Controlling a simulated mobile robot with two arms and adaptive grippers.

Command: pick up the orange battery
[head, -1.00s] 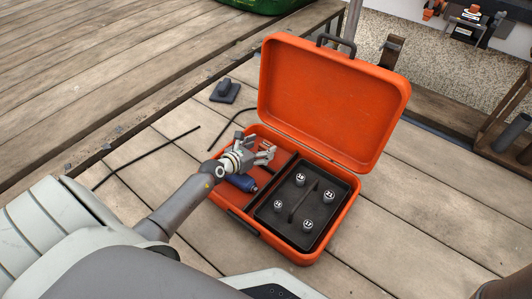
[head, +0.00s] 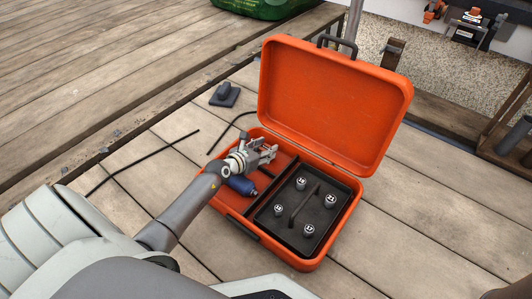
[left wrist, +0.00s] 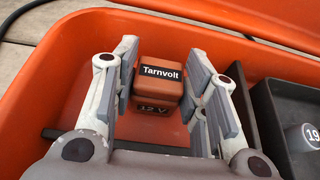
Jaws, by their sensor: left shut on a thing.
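The orange battery (left wrist: 160,78), labelled "Tarnvolt" and "12 V", sits between the fingers of my left gripper (left wrist: 165,62) in the left wrist view. The gripper is shut on it, inside the left compartment of the open orange case (head: 335,105). In the head view my left gripper (head: 268,152) reaches into the case from the left, and the battery is hard to make out there behind the fingers. I cannot tell whether the battery is clear of the case floor. My right gripper is not in view.
A blue object (head: 241,186) lies in the case below my gripper. A black tray (head: 285,232) with several numbered sockets fills the right compartment. The raised lid stands behind. A dark block (head: 224,95) and black rods or cables lie on the planks to the left.

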